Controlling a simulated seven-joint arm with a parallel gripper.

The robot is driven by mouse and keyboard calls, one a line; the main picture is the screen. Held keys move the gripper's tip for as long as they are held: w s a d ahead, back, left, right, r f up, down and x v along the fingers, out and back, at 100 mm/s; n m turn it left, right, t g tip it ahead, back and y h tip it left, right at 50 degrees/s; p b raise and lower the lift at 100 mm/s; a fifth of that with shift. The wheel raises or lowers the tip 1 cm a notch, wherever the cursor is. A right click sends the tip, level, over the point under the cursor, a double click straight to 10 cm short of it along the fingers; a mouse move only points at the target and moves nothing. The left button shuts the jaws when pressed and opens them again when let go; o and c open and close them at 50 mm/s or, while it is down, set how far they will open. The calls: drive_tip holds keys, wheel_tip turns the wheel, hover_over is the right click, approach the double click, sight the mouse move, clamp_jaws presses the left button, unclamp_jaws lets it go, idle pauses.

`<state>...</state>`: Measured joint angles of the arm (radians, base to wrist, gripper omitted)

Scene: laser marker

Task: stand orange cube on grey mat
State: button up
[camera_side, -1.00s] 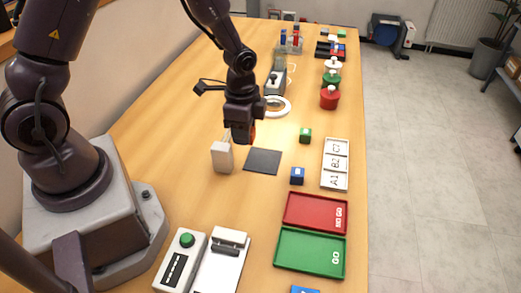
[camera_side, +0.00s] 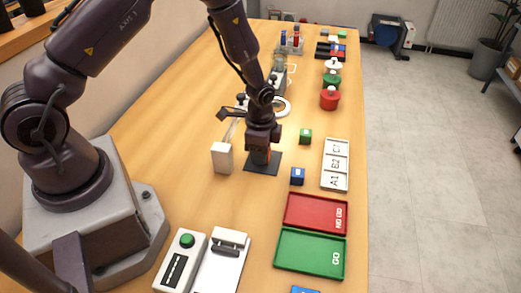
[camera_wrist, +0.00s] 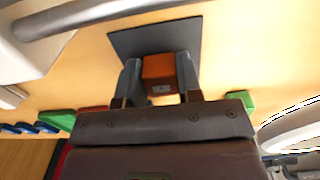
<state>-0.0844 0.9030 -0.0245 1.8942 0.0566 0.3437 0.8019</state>
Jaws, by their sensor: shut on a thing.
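The orange cube (camera_wrist: 160,70) is between the two fingers of my gripper (camera_wrist: 160,75) in the wrist view, with a small pale label on its near face. My gripper is shut on it. The dark grey mat (camera_wrist: 128,42) lies behind and around the cube in that view. I cannot tell whether the cube touches the mat.
A white box (camera_side: 222,158) stands just left of the mat. Red (camera_side: 315,212) and green (camera_side: 310,253) trays lie nearer.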

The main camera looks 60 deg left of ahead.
drive_tip(key=shift+f, duration=0.15)
drive_tip(key=o, duration=0.9)
drive_tip(key=s+r+n+t, duration=0.1)
drive_tip(key=s+r+n, duration=0.15)
drive_tip(key=r, duration=1.05)
drive_tip(key=s+r+n+t, duration=0.1)
drive_tip(key=s+r, duration=0.2)
drive_tip(key=r, duration=1)
drive_tip(key=s+d+r+n+t, duration=0.2)
drive_tip(key=s+r+n, duration=0.3)
drive_tip(key=s+r, duration=0.3)
drive_tip(key=s+t, duration=0.1)
drive_tip(key=s, duration=0.3)
drive_tip(key=shift+s+d+r+t, duration=0.2)
drive_tip(key=shift+s+t, duration=0.1)
drive_tip(key=shift+s, duration=0.1)
drive_tip(key=shift+n, duration=0.25)
